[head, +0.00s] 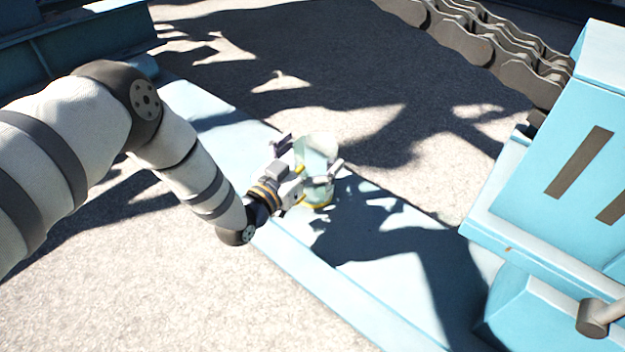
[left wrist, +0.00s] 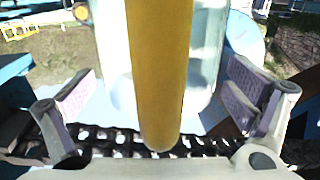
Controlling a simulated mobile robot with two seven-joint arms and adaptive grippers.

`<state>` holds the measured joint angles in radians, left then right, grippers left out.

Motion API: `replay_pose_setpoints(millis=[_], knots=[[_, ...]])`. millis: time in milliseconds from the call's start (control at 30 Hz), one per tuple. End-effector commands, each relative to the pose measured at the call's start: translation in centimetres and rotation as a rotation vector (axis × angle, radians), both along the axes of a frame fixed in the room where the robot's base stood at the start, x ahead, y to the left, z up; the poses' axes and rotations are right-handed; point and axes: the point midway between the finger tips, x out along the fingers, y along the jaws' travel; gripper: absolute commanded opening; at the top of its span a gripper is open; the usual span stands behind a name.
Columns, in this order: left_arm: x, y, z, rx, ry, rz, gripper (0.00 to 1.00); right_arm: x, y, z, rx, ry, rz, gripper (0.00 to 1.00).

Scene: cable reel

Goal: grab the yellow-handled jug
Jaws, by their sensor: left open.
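The jug (head: 316,152) is clear and stands upright on a light blue beam, with yellow at its handle and base. In the left wrist view its yellow handle (left wrist: 160,70) runs down the middle, close to the camera, with the clear jug body (left wrist: 207,60) behind it. My left gripper (head: 309,163) is at the jug on its near left side. Its two fingers are open, one on each side of the handle, with gaps between pads and handle in the left wrist view (left wrist: 160,100). My right gripper is not in view.
The light blue beam (head: 375,270) runs diagonally across the concrete ground (head: 180,270). A blue machine part (head: 560,170) with dark slots stands at the right. A heavy grey chain (head: 465,42) lies at the upper right. Dark shadows cover parts of the beam and ground.

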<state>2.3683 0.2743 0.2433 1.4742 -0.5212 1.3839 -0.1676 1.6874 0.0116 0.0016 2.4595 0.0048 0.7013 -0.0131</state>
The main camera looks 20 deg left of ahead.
Motion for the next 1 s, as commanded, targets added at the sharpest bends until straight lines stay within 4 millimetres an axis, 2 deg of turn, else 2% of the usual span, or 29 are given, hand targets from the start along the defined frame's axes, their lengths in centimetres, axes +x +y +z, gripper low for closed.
replay_pose_setpoints(millis=[100,400,633,733,867,1000], knots=[[0.0,0.0,0.1,0.0,-0.001,0.0,0.97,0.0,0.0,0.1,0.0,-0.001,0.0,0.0],[-0.1,0.0,0.1,0.0,0.0,0.0,0.29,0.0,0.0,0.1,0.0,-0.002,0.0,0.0],[-0.1,0.0,0.2,0.0,-0.001,0.0,0.27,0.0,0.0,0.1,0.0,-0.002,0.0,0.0],[-0.1,0.0,1.0,0.0,-0.002,0.001,0.27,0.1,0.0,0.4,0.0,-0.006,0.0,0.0],[-0.1,0.1,3.8,-0.001,-0.006,0.001,0.27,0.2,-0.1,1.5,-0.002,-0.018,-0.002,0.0],[-3.0,-0.4,8.0,-0.002,-0.007,-0.001,0.27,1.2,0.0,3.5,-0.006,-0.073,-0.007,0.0]])
